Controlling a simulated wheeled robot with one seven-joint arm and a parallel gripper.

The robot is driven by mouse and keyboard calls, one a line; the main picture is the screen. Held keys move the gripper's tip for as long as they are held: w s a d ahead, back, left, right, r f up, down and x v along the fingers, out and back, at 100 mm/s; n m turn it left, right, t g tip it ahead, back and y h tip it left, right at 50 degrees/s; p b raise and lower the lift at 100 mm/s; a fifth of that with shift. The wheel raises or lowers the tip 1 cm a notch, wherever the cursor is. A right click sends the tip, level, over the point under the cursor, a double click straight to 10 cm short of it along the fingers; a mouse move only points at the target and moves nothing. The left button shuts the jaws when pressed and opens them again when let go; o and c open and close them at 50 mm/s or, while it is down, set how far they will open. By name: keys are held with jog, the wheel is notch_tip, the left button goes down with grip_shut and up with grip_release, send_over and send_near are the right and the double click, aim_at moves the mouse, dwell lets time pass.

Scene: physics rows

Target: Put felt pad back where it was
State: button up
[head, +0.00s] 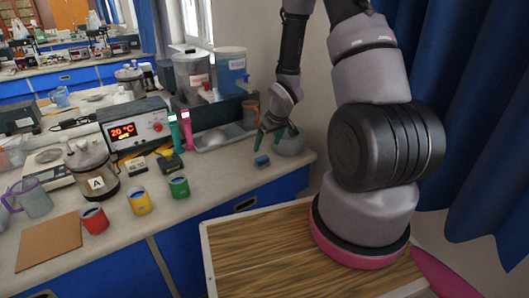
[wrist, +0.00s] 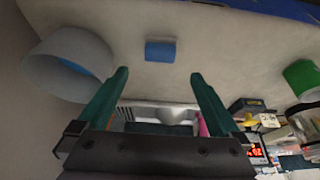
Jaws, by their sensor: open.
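A small blue block (head: 262,161), which looks like the felt pad, lies on the bench near its front right edge. In the wrist view the blue block (wrist: 160,51) lies just beyond the fingertips, roughly centred between them. My gripper (head: 270,134) has teal fingers and hangs over the bench behind the block. In the wrist view my gripper (wrist: 159,75) is open, with nothing between its fingers. The block is apart from both fingers.
A grey bowl (head: 290,146) stands close beside the block and gripper; the wrist view shows it too (wrist: 60,62). Green (head: 179,187), yellow (head: 139,203) and red (head: 94,220) mugs stand left, near a brown square mat (head: 48,242). Bench between green mug and block is clear.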

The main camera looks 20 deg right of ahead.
jog(key=s+d+r+m+t+h, duration=0.1)
jog(key=s+r+m, duration=0.1)
jog(key=r, duration=1)
jog(key=s+d+r+m+h, duration=0.1)
jog(key=s+d+r+m, duration=0.15)
jog(key=r, duration=0.95)
jog(key=s+a+r+m+t+y, duration=0.1)
jog(key=s+a+r, duration=0.1)
jog(key=s+r, duration=0.6)
jog(key=s+a+r+m+y, duration=0.1)
jog(key=s+a+r+m, duration=0.1)
jog(key=s+r, duration=0.6)
jog(key=shift+s+a+t+y, duration=0.35)
jog(key=shift+s+a, duration=0.4)
jog(key=shift+s, duration=0.5)
jog(key=shift+r, duration=0.1)
